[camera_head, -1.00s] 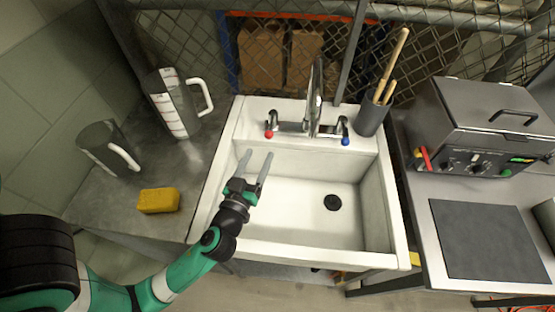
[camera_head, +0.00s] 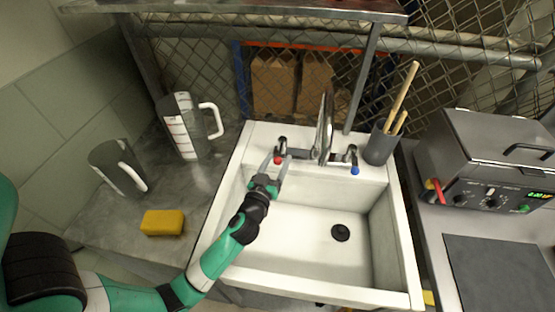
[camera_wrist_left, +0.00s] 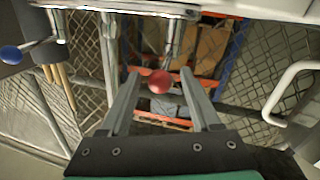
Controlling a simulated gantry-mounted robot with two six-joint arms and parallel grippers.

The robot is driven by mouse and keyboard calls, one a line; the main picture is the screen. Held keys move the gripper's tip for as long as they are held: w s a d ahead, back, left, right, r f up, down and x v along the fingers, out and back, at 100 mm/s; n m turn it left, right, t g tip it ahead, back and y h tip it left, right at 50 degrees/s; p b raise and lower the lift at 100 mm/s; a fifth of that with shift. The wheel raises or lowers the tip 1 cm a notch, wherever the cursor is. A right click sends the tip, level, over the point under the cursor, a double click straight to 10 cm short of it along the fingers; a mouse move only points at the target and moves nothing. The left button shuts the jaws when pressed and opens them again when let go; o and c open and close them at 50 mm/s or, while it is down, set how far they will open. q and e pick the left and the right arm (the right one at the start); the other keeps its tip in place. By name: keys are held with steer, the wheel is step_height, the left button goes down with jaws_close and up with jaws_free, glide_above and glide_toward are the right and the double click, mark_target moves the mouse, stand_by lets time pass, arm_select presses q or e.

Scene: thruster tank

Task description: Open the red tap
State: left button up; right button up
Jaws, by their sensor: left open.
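The red tap (camera_head: 278,160) is the left lever with a red ball end, on the faucet at the back rim of the white sink (camera_head: 236,240). My left gripper (camera_head: 275,165) is open, its fingertips close to the red tap. In the left wrist view, the red ball (camera_wrist_left: 160,82) shows between the two open fingers (camera_wrist_left: 157,85). Whether either finger touches it, I cannot tell. The blue-ended tap (camera_head: 354,170) is on the right side of the faucet (camera_head: 324,130). My right gripper is not in view.
A yellow sponge (camera_head: 162,222) and two grey jugs, a tall one (camera_head: 184,125) and a shorter one (camera_head: 117,168), stand on the left counter. A dark holder (camera_head: 380,147) with wooden utensils stands behind the sink's right corner. A metal appliance (camera_head: 485,160) is on the right.

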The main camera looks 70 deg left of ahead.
arm_select(q)
steer(key=shift+w+a, duration=0.15)
jaws_close()
stand_by(1.4)
